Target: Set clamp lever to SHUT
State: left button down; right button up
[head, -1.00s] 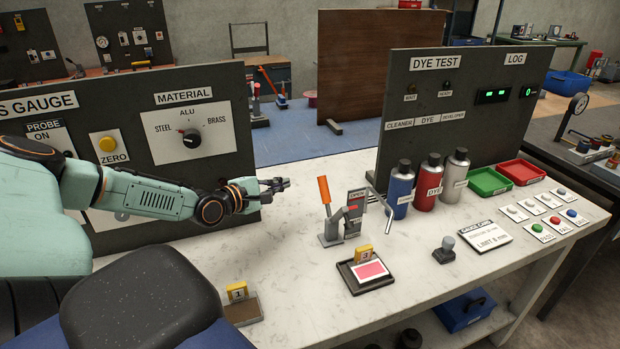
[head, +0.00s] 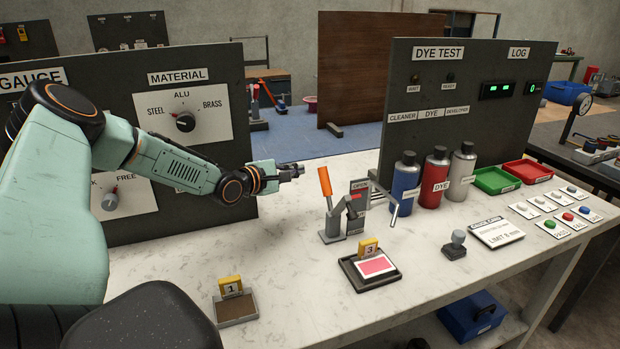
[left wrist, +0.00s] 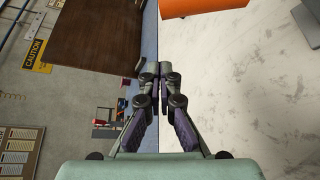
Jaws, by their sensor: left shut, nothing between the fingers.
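The clamp (head: 349,218) stands on the white bench in the head view, with an orange-handled lever (head: 325,182) that points up, tilted slightly left. Beside it is a small upright plate with the word OPEN (head: 360,186) at its top; its lower part is hard to read. My left gripper (head: 301,169) is shut and empty, a short way left of the orange handle and not touching it. In the left wrist view its fingers (left wrist: 160,75) are together, and an orange part of the lever (left wrist: 205,12) shows at the top edge. My right gripper is not in view.
A tray with a pink card and tag 3 (head: 371,270) lies in front of the clamp. A bent grey rod (head: 394,212) and the bottles (head: 405,183) stand right of it. The material panel (head: 230,125) is behind my left arm.

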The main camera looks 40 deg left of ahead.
pick_arm(q)
jog(key=w+d, duration=0.2)
jog(key=d, duration=0.1)
jog(key=shift+w+d+r, duration=0.15)
jog(key=shift+d+r, duration=0.1)
jog(key=shift+r, duration=0.15)
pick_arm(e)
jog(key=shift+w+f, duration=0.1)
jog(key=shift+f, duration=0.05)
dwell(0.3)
